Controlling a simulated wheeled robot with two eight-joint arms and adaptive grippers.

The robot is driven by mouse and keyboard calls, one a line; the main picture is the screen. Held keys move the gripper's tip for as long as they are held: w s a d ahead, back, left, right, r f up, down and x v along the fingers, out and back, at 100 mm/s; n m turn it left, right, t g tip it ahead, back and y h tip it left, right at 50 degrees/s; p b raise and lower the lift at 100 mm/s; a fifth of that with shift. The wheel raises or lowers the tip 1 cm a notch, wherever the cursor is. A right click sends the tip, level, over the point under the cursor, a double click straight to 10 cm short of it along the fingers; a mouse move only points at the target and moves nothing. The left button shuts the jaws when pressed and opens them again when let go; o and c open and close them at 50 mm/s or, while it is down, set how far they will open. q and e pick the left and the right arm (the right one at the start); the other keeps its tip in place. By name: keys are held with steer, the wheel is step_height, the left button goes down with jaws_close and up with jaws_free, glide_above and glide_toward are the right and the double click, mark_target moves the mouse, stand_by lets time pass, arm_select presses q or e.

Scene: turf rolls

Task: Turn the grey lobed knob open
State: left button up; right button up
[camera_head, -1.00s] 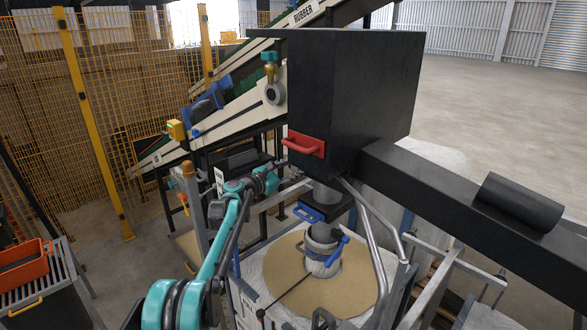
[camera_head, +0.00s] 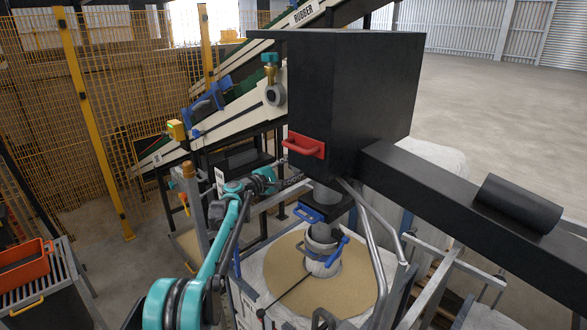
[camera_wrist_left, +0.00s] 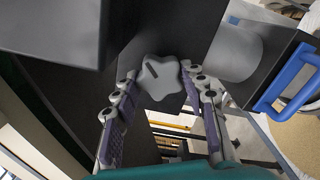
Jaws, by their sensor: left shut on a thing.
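The grey lobed knob (camera_wrist_left: 163,80) is on the dark face of the machine in the left wrist view, with a dark slot-like mark on its front. My left gripper (camera_wrist_left: 159,73) has a finger on each side of it, fingertips at its lobes, and is shut on it. In the head view my left arm reaches in from the left and its gripper (camera_head: 288,182) is at the side of the black hopper (camera_head: 350,100). The knob cannot be made out there. My right gripper is not in view.
A red handle (camera_head: 303,145) sticks out of the hopper just above my left gripper. A blue handle (camera_wrist_left: 290,80) and a grey spout (camera_wrist_left: 228,52) are right of the knob. Below stands a bag of tan grain (camera_head: 275,268). A conveyor (camera_head: 235,95) rises behind.

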arm_select(q)
steer(key=shift+m, duration=4.5)
steer(key=o, duration=1.2)
steer(key=shift+c, duration=0.2)
steer(key=v, duration=1.2)
